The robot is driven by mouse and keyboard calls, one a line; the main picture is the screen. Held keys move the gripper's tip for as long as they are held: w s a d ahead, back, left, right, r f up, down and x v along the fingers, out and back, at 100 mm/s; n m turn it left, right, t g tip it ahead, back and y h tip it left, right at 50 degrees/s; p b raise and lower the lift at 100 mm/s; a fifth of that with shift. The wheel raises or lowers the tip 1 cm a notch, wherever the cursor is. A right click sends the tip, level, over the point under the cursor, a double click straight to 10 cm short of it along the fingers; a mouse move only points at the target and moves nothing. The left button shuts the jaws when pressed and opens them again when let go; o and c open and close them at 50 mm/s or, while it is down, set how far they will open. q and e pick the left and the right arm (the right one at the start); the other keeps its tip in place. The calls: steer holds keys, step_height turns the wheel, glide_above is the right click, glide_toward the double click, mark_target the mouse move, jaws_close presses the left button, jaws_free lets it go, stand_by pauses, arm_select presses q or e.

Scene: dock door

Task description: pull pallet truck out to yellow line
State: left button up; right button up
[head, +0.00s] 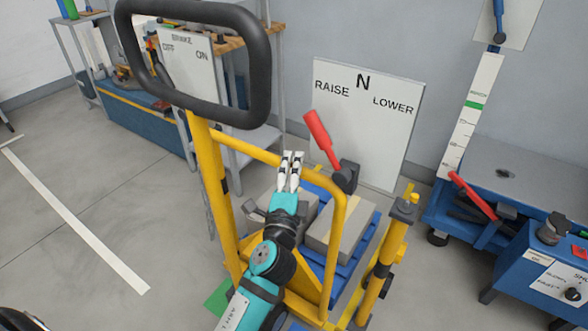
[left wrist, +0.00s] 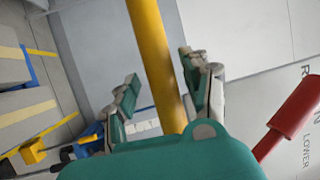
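The pallet truck has a yellow frame with a black loop handle (head: 266,75) at its top. A yellow rail (head: 250,150) of the frame curves across the middle of the head view. My left gripper (head: 292,157) is at this rail. In the left wrist view the yellow rail (left wrist: 158,65) runs between the two spread fingers of my left gripper (left wrist: 160,90), with a visible gap on its left side. I cannot tell whether the right finger touches it. My right gripper is out of view.
A red lever (head: 321,138) stands before the RAISE/N/LOWER board (head: 365,115), right of my gripper. Grey boxes (head: 335,230) sit on a blue pallet behind the frame. A blue machine (head: 540,265) is at right. Open floor with a white line (head: 75,215) lies left.

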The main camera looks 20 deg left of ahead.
arm_select(q)
steer(key=v, duration=0.7)
steer(key=shift+s, duration=0.3)
stand_by(0.3)
